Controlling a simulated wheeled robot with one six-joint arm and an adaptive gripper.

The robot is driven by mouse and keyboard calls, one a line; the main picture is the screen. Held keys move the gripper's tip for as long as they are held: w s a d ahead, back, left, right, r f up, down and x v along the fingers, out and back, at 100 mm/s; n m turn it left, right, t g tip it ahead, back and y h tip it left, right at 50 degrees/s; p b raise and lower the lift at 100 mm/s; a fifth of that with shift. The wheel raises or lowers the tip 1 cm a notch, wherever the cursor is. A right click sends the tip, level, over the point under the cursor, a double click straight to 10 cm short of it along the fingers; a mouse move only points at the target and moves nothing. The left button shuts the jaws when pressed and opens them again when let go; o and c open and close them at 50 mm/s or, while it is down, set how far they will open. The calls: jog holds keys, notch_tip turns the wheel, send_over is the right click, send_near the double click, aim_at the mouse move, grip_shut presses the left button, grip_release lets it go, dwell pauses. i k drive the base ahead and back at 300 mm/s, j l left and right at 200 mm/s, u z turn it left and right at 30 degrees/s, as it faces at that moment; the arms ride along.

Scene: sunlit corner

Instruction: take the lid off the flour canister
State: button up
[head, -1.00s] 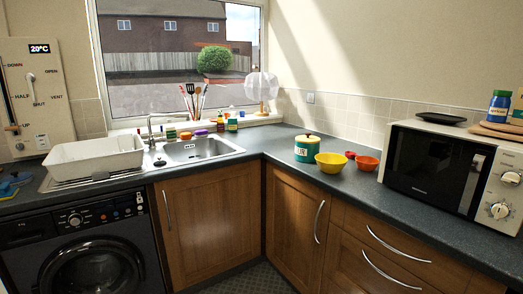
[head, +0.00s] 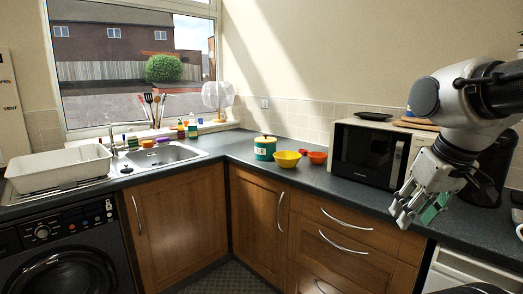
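The flour canister (head: 264,151) is a teal, round tin with a pale label, upright on the counter near the corner. Its yellowish lid (head: 265,139) with a small dark knob sits on top. My gripper (head: 416,218) hangs at the right of the head view, in front of the microwave's right side and well apart from the canister. Its fingers appear spread, with a gap between them. A green patch shows by one finger; I cannot tell whether it belongs to the gripper.
The microwave (head: 366,152) stands farther right. A sink (head: 165,155) and white dish rack (head: 58,169) are left. The counter in front of the canister is clear.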

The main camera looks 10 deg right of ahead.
aim_at(266, 139)
jog(key=i+j+z, duration=0.15)
jog(key=i, duration=0.25)
jog(key=i+j+z, duration=0.15)
jog(key=i+j, duration=0.25)
jog(key=i+j+z, duration=0.15)
jog(key=i+j, duration=0.25)
jog(key=i+j+z, duration=0.15)
jog(key=i+j, duration=0.2)
jog(key=i+j+z, duration=0.15)
jog(key=i+j, duration=0.2)
jog(key=j, duration=0.15)
jog(key=i+j+z, duration=0.15)
jog(key=i+j, duration=0.2)
jog(key=j, duration=0.15)
jog(key=i+j+z, duration=0.15)
jog(key=i+j, duration=0.15)
jog(key=j, duration=0.2)
